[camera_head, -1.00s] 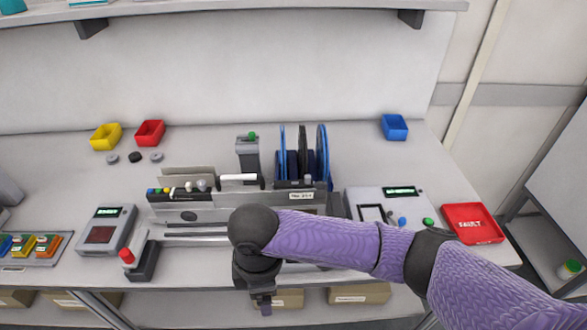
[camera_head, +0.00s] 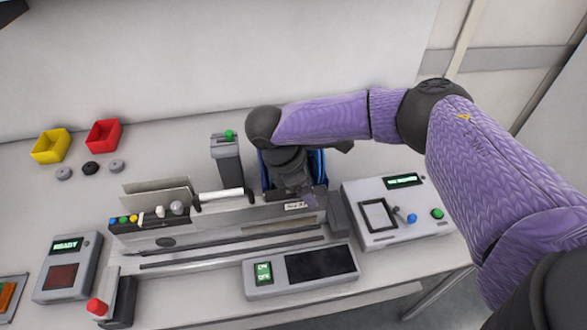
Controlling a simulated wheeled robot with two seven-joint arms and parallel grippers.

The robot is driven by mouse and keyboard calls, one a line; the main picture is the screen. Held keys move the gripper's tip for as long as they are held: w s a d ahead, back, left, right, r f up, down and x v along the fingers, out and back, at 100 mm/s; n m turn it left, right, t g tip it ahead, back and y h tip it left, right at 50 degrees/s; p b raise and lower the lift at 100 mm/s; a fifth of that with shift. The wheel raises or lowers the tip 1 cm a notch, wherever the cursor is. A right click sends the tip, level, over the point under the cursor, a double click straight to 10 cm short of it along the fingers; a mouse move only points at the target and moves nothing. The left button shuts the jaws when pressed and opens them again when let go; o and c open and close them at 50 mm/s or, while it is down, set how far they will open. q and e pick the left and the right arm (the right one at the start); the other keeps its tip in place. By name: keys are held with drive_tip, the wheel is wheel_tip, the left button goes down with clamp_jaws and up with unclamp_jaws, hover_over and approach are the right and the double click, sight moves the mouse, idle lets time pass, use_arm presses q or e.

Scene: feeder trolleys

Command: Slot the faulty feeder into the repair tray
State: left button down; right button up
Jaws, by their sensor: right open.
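The grey feeder unit (camera_head: 215,233) lies along the bench in the middle, with a small white label (camera_head: 295,206) at its right end. Blue reels (camera_head: 320,163) stand behind that end, mostly hidden by my right arm. My right gripper (camera_head: 312,198) points down over the reels, close to the label. It is open; whether it touches anything cannot be told. No red tray shows on the right now; my purple right arm covers much of that side. Which feeder is faulty cannot be told. My left gripper is not in view.
A grey box with a screen (camera_head: 397,216) stands right of the feeder unit. A panel with a dark display (camera_head: 300,270) lies in front. A READY box (camera_head: 66,270) and a red-knobbed post (camera_head: 120,303) stand left. Yellow (camera_head: 51,147) and red (camera_head: 103,136) bins sit behind.

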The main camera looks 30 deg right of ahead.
drive_tip(key=shift+x, duration=0.85)
clamp_jaws()
idle(0.3)
idle(0.4)
